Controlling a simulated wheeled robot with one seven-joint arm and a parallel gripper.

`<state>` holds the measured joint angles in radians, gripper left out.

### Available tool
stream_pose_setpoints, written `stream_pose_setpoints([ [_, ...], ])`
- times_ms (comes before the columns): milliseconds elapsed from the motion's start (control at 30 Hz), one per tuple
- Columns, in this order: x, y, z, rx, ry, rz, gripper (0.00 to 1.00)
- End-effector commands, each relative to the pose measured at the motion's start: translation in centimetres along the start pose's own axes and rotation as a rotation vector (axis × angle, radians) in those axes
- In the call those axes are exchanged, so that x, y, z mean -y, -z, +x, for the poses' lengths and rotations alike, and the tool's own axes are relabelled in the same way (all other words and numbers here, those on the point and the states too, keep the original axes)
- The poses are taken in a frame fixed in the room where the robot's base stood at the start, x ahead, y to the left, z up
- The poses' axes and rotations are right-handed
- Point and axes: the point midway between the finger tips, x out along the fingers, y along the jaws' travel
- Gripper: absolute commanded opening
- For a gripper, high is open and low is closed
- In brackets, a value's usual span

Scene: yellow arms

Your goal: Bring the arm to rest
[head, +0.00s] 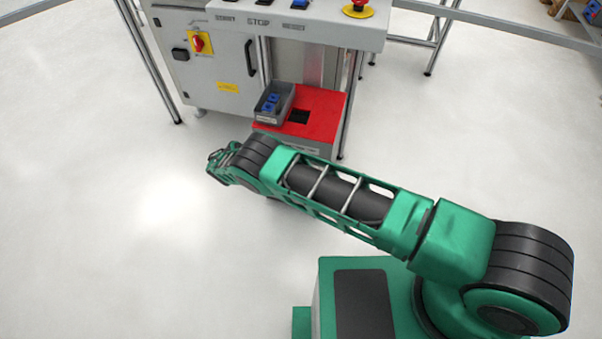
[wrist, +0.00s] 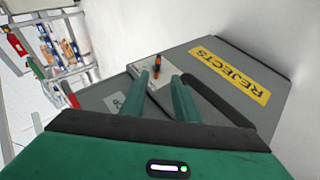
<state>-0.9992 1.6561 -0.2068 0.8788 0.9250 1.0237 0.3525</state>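My green arm (head: 340,195) reaches from its base at lower right toward the left in the head view. My gripper (head: 214,162) is at its far end, over bare floor and in front of the machine, small and seen from the side. In the wrist view my gripper (wrist: 161,78) has its two green fingers apart, with a gap between them. I see nothing held. A small orange and black object (wrist: 156,66) shows beyond the gap, apart from the fingers as far as I can tell.
A machine cabinet (head: 212,65) stands at the back, with a red shelf (head: 325,115) and a grey bin (head: 286,92) holding blue parts. The floor at left is clear.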

Motion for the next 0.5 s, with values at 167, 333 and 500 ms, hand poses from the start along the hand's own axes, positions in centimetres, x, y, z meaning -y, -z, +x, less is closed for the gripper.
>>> stream_pose_setpoints([
  [167,0.03,-0.01,-1.2,0.0,0.0,-0.001,0.28],
  [333,0.03,-0.01,-1.33,0.0,0.0,-0.001,0.28],
  [500,0.02,0.0,-1.3,0.0,0.0,-0.001,0.28],
])
